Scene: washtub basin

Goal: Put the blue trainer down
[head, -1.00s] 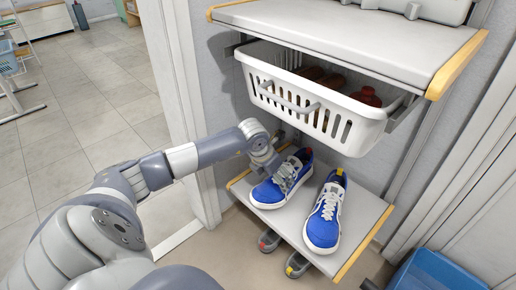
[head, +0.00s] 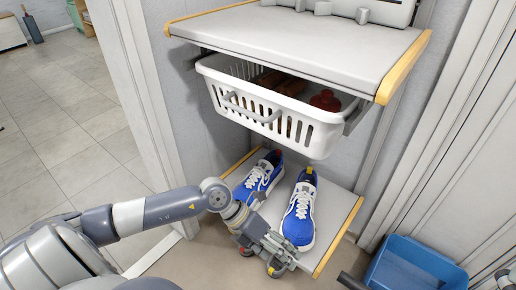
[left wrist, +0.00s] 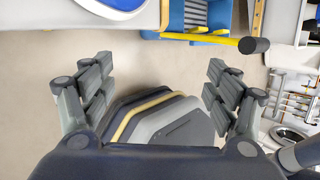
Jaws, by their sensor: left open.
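Two blue trainers with white soles stand side by side on the lower shelf (head: 337,200), toes toward the front. The left blue trainer (head: 262,177) is further back; the right blue trainer (head: 300,213) has a yellow heel tab. My left gripper (head: 272,248) is open and empty, at the shelf's front edge, in front of the trainers and apart from the left one. It hides part of that edge. In the left wrist view its spread fingers (left wrist: 155,92) have nothing between them, and a blue and white trainer toe (left wrist: 120,4) shows at the top.
A white basket (head: 270,115) with brownish items hangs under the upper shelf (head: 300,40), above the trainers. A blue tub (head: 415,265) stands on the floor at right. Wall panels close in both sides of the shelves. Tiled floor (head: 60,120) is open at left.

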